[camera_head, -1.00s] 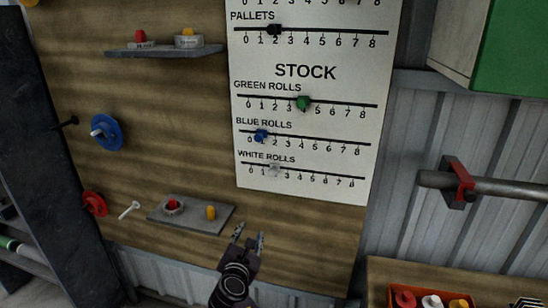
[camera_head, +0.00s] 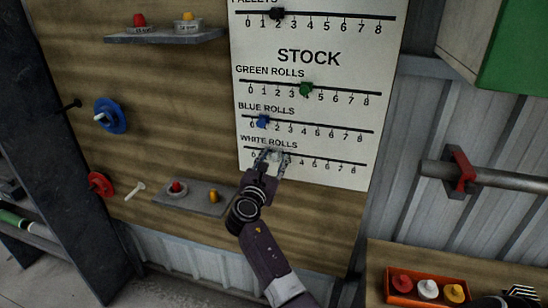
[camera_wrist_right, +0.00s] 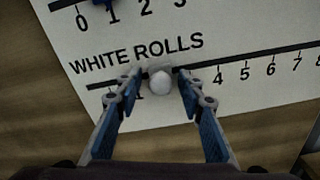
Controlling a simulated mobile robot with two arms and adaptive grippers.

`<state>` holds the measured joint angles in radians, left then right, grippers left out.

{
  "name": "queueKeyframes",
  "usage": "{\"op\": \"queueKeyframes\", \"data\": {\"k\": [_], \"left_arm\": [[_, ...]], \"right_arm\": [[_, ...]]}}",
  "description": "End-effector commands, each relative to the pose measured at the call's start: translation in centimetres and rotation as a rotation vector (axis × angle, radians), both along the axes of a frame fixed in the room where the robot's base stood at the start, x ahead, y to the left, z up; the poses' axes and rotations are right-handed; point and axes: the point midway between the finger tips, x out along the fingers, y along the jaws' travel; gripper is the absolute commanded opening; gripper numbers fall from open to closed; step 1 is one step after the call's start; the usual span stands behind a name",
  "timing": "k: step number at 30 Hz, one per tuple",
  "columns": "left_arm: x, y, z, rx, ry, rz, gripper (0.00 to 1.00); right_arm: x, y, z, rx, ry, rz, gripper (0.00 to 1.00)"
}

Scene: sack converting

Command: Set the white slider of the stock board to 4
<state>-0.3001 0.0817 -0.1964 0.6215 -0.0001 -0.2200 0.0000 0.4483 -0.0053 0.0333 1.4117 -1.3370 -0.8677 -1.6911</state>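The white slider (camera_wrist_right: 160,81) is a pale round knob on the WHITE ROLLS scale (camera_wrist_right: 264,63), the lowest line of the white stock board (camera_head: 310,75). It sits at about 2; the 2 and 3 marks are hidden by my fingers. My right gripper (camera_wrist_right: 157,88) is open, with one finger on each side of the knob. A small gap seems to show on each side, so I cannot see it gripped. In the head view my right gripper (camera_head: 270,161) reaches up from below and partly covers the scale.
Just above are the blue slider (camera_head: 262,121) near 1 and the green slider (camera_head: 306,89) near 4. A small shelf (camera_head: 197,201) with buttons juts out at lower left of the board. A pipe with a red clamp (camera_head: 461,171) is at right.

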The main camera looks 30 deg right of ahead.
Motion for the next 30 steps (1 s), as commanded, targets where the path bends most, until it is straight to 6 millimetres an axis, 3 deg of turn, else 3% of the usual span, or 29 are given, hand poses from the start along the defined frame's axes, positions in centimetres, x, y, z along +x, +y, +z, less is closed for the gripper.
{"op": "queueKeyframes", "data": {"k": [7, 17, 30], "left_arm": [[0.01, -0.70, -0.01, -0.008, 0.000, -0.004, 0.40], [0.00, -0.63, -0.01, -0.007, 0.000, -0.004, 0.40], [0.65, -0.27, -0.41, -0.003, -0.007, -0.002, 0.40]], "right_arm": [[0.04, -0.08, -0.04, 0.000, 0.000, 0.000, 0.36], [0.03, -0.05, -0.05, 0.001, 0.001, 0.000, 0.00], [0.83, -0.74, -0.25, -0.002, 0.002, -0.001, 0.00]]}}
